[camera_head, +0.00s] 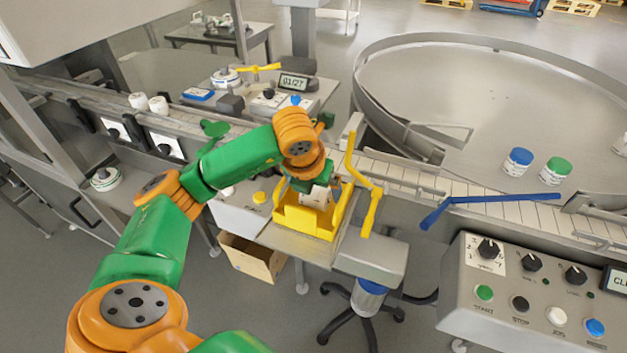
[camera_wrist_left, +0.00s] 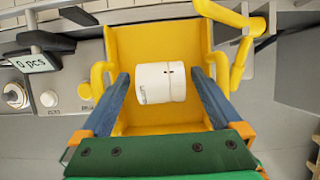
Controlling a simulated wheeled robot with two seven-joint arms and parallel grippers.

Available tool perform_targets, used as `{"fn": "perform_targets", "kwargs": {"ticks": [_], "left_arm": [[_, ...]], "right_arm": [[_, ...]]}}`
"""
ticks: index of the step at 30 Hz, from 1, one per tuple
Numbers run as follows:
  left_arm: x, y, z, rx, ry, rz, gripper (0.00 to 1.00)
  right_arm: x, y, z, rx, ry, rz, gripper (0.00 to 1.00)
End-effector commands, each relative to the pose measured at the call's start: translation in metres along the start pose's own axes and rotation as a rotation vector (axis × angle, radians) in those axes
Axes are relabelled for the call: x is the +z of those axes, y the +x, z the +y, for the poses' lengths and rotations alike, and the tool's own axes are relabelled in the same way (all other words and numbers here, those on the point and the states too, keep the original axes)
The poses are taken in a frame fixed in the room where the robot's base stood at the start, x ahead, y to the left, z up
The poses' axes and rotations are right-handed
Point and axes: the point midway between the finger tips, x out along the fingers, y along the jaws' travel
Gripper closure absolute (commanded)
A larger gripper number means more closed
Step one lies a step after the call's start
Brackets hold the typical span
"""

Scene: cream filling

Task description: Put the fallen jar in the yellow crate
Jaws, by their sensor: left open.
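The yellow crate (camera_head: 300,222) stands on a small metal shelf beside the conveyor, and its yellow walls fill the middle of the left wrist view (camera_wrist_left: 127,40). A white jar (camera_wrist_left: 160,83) lies on its side over the crate's yellow floor, between my left fingers; it shows partly in the head view (camera_head: 318,198). My left gripper (camera_head: 311,188) reaches down into the crate from above. Its blue-grey fingers (camera_wrist_left: 160,76) are open, one on each side of the jar, with visible gaps. My right gripper is not in view.
Yellow bent rails (camera_head: 366,190) rise just right of the crate. A control panel (camera_head: 530,285) stands at the lower right. A blue-lidded jar (camera_head: 518,162) and a green-lidded jar (camera_head: 557,170) stand on the round table. A cardboard box (camera_head: 250,258) is below the crate.

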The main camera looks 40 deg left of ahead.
Motion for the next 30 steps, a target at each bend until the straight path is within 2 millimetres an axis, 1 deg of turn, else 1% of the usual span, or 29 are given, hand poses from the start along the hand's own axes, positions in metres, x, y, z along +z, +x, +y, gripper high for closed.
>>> {"fn": "perform_targets", "kwargs": {"ticks": [5, 8, 12, 15, 19, 30], "left_arm": [[0.001, -0.033, 0.000, -0.002, 0.002, -0.007, 0.01], [0.002, -0.057, -0.001, -0.003, 0.000, -0.007, 0.01], [0.003, -0.093, 0.000, 0.000, 0.001, -0.007, 0.01], [0.003, -0.112, 0.000, 0.000, 0.001, -0.006, 0.01], [0.001, -0.121, 0.000, 0.000, 0.001, -0.003, 0.01], [0.000, -0.120, 0.000, 0.000, 0.000, -0.001, 0.01]], "right_arm": [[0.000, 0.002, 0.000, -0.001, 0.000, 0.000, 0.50], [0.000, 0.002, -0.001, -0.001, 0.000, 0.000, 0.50], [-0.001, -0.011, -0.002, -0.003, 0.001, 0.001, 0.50], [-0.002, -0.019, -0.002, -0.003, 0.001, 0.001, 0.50], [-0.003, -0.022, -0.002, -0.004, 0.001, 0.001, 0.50], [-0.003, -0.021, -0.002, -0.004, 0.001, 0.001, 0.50]]}}
